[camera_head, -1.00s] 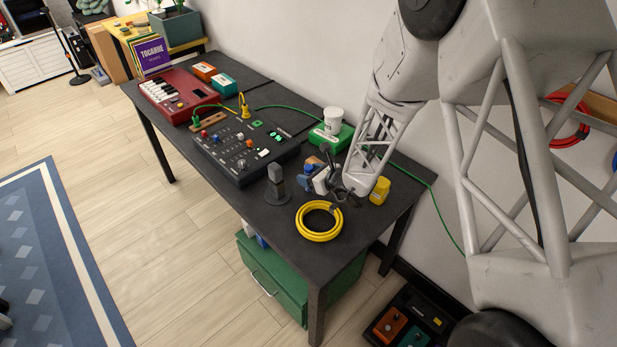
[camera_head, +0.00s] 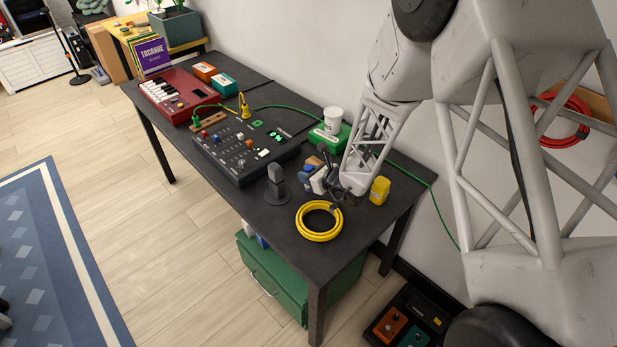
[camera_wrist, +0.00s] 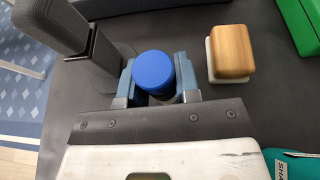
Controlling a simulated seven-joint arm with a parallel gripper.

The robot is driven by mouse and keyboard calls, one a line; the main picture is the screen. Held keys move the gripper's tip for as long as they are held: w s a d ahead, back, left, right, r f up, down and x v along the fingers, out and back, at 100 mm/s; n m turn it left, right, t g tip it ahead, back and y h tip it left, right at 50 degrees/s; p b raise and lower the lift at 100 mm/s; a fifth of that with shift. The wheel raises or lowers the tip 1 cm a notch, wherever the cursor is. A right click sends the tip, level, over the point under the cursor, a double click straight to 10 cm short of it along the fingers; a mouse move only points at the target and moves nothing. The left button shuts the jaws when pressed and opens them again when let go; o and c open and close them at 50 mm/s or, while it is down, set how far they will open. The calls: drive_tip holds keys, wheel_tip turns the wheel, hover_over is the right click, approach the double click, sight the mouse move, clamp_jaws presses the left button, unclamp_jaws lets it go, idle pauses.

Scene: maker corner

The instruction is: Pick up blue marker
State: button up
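The blue marker shows in the wrist view as a round blue top (camera_wrist: 153,72), between the two fingers of my gripper (camera_wrist: 155,85). One finger is on each side, close to the marker; whether they touch it is not clear. The marker's lower part is hidden. In the head view my gripper (camera_head: 326,182) is low over the near right part of the dark table, and a small blue thing (camera_head: 306,170) shows beside it, partly covered.
A wood-topped white block (camera_wrist: 231,53) stands right of the fingers, and a grey microphone (camera_head: 276,183) left of them. A yellow cable coil (camera_head: 319,236), a yellow jar (camera_head: 380,190), a green box with a white cup (camera_head: 333,120) and a mixer (camera_head: 240,150) are near.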

sight(307, 167)
drive_tip(key=shift+c, duration=1)
drive_tip(key=shift+r, duration=0.1)
drive_tip(key=shift+r, duration=0.6)
drive_tip(key=shift+s+d+r, duration=0.1)
drive_tip(key=shift+s+r, duration=0.1)
drive_tip(key=shift+r, duration=0.4)
drive_tip(key=shift+s+r, duration=0.15)
drive_tip(key=shift+r, duration=0.4)
drive_tip(key=s+d, duration=0.1)
drive_tip(key=s, duration=0.4)
drive_tip(key=s+d+r, duration=0.1)
drive_tip(key=s, duration=0.3)
drive_tip(key=s+d, duration=0.2)
drive_tip(key=s, duration=0.3)
drive_tip(key=shift+s+d+r, duration=0.1)
drive_tip(key=shift+s+r, duration=0.05)
drive_tip(key=shift+s, duration=0.2)
drive_tip(key=shift+r, duration=0.15)
